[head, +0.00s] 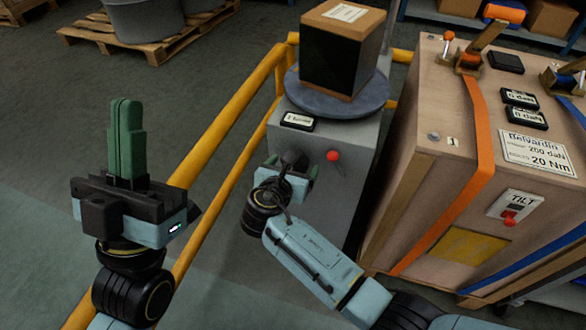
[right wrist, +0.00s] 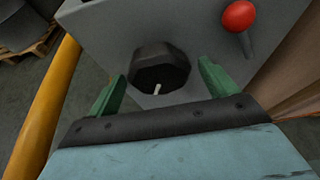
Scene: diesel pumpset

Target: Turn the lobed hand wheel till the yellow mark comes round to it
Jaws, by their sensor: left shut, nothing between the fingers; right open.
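The dark lobed hand wheel (right wrist: 160,65) sits on the front of a grey cabinet (right wrist: 105,30). It also shows partly in the head view (head: 293,158), behind my right gripper. A short white mark (right wrist: 157,89) shows at the wheel's lower part; I cannot make out a yellow mark there. My right gripper (right wrist: 160,85) is open, its green fingers apart on the left and right of the wheel; contact cannot be told. In the head view my right gripper (head: 288,172) is at the cabinet front. My left gripper (head: 125,103) is shut and empty, fingers up, away from the cabinet.
A red-knobbed lever (head: 333,156) stands just right of the wheel. A box (head: 343,50) rests on a round turntable (head: 310,101) atop the cabinet. A yellow rail (head: 232,99) runs along the left. A large strapped crate (head: 430,180) stands close on the right.

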